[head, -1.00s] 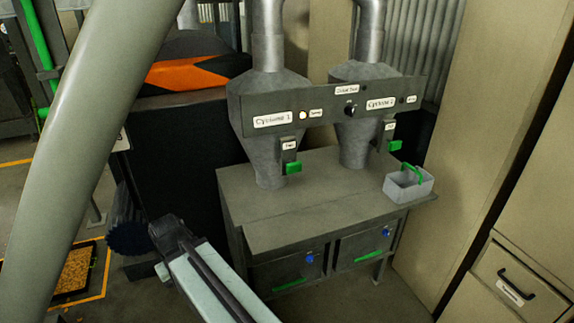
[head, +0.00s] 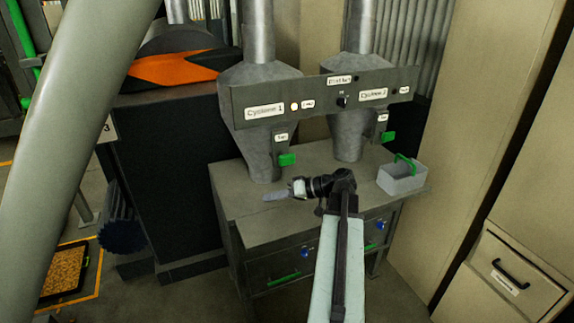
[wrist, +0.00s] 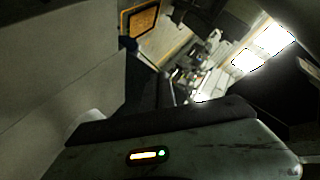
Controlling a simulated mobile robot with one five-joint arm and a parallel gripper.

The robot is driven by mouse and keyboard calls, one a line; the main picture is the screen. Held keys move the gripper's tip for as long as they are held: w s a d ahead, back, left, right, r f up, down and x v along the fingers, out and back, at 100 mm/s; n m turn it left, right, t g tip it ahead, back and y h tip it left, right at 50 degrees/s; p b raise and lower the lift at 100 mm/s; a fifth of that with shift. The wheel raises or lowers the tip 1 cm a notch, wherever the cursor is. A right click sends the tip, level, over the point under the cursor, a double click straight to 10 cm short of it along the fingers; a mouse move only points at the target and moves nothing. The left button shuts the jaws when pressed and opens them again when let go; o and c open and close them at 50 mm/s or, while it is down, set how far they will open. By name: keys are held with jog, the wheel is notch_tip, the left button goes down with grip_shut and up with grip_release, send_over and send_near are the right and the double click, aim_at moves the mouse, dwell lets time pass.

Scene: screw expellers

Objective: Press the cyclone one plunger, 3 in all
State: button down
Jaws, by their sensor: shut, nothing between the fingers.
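The Cyclone 1 cone (head: 260,150) stands at the left of the grey bench, under a panel with its name label (head: 264,111). A green tab (head: 287,160) sticks out below a small labelled block at its right side; this looks like the plunger. My gripper (head: 268,196) is shut and empty, pointing left over the bench in front of the Cyclone 1 cone, below the green tab and apart from it in the picture. I cannot make out the cyclone or the tab in the wrist view.
The Cyclone 2 cone (head: 346,135) with its own green tab (head: 388,137) stands to the right. A grey bin with a green handle (head: 401,178) sits at the bench's right end. Drawers with green handles are under the bench top (head: 225,195). A cabinet (head: 515,270) stands far right.

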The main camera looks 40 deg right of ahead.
aim_at(287, 161)
jog(key=s+d+r+t+h, duration=0.1)
jog(key=s+d+r+t, duration=0.2)
jog(key=d, duration=0.6)
jog(key=s+r, duration=0.2)
jog(key=s, duration=0.1)
jog(key=shift+d+m+t, duration=0.3)
jog(key=shift+t, duration=0.1)
jog(key=shift+r, duration=0.1)
jog(key=w+d, duration=0.3)
jog(key=w, duration=0.5)
jog(key=shift+d, duration=0.15)
jog(key=shift+w+d, duration=0.1)
jog(key=shift+w, duration=0.05)
dwell(0.8)
jog(key=shift+w, duration=0.15)
jog(key=shift+w+d, duration=0.25)
jog(key=shift+w, duration=0.3)
jog(key=shift+w+d, duration=0.25)
jog(key=shift+w, duration=0.25)
dwell(1.2)
jog(key=shift+s, duration=0.1)
jog(key=shift+s+a, duration=0.3)
jog(key=shift+s, duration=0.4)
jog(key=shift+s+a, duration=0.3)
jog(key=shift+s, duration=0.35)
